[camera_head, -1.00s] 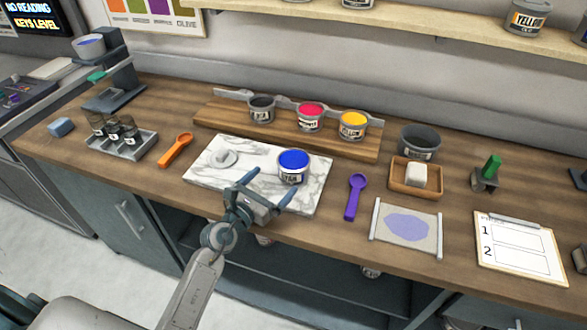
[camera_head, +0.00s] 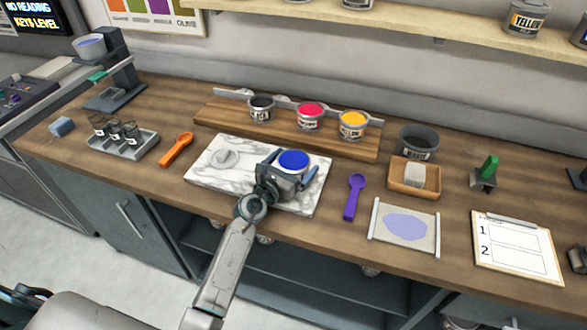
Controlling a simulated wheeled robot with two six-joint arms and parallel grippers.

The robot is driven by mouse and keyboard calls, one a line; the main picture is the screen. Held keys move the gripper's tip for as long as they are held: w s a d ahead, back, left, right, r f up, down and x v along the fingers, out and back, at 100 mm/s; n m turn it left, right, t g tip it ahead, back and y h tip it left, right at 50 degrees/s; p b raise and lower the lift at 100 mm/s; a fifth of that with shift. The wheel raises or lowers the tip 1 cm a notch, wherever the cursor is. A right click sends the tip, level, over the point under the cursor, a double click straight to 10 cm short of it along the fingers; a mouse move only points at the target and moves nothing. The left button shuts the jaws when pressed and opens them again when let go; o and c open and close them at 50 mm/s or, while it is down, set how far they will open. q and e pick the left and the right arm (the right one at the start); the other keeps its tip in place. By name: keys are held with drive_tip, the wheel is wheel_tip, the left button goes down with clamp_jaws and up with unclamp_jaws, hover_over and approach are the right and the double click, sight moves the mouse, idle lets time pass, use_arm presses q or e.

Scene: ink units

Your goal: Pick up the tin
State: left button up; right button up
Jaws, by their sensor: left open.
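The tin (camera_head: 293,160) of blue ink stands upright on the white marble slab (camera_head: 210,171), towards its right side. Only its blue top and rim show well; my gripper hides most of its front and label. My left gripper (camera_head: 291,167) is open, with one finger on each side of the tin. I cannot tell whether the fingers touch it. My right gripper is not in view.
Black, red and yellow ink tins (camera_head: 310,117) stand on a wooden board (camera_head: 222,118) behind the slab. An orange scoop (camera_head: 176,149) lies left of the slab, a purple scoop (camera_head: 354,196) right of it. A wooden tray (camera_head: 401,185) holds a white block.

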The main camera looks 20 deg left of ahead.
use_arm(q)
drive_tip(key=c, duration=1.4)
drive_tip(key=shift+o, duration=0.2)
drive_tip(key=shift+r, duration=0.2)
